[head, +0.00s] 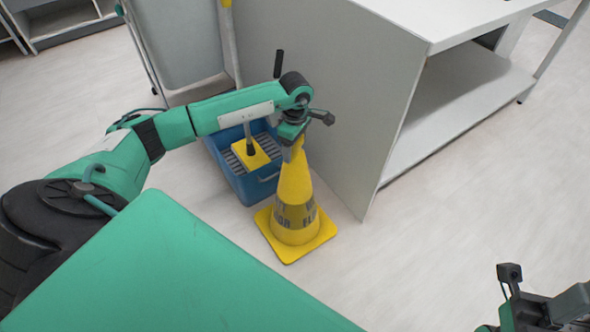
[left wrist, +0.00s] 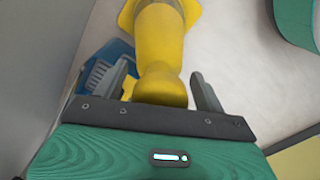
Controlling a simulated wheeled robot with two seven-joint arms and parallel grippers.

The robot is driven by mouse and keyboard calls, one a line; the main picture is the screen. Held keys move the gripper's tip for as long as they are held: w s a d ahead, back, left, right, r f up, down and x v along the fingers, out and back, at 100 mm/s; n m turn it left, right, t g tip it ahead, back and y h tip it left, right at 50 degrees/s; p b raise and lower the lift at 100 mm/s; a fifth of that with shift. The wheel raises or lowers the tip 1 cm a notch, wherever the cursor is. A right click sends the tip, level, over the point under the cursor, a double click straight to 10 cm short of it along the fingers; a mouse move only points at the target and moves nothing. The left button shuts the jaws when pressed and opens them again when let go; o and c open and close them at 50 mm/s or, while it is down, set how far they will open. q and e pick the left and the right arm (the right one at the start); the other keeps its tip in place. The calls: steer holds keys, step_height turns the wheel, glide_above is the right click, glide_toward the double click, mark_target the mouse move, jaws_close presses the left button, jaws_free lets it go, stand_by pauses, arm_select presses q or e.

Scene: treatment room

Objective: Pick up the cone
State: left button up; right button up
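The yellow cone (head: 295,207) with dark lettering stands upright on the floor in the head view, on its square base. My left gripper (head: 293,142) is directly above the cone's top, pointing down. In the left wrist view the cone (left wrist: 160,45) rises between the two spread fingers of the left gripper (left wrist: 163,92). There is a visible gap between the right-hand finger and the cone; the other finger is close to the cone's side. My right gripper (head: 535,310) is only partly in view at the lower right, and its fingers are not clear.
A blue bucket (head: 262,187) with a yellow piece in it stands right behind the cone. A grey cabinet panel (head: 330,100) with a white shelf (head: 460,110) rises close on the right. A grey cart (head: 180,45) stands behind. The floor at right is free.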

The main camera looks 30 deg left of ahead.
arm_select(q)
steer(key=c, duration=1)
steer(key=shift+r, duration=0.1)
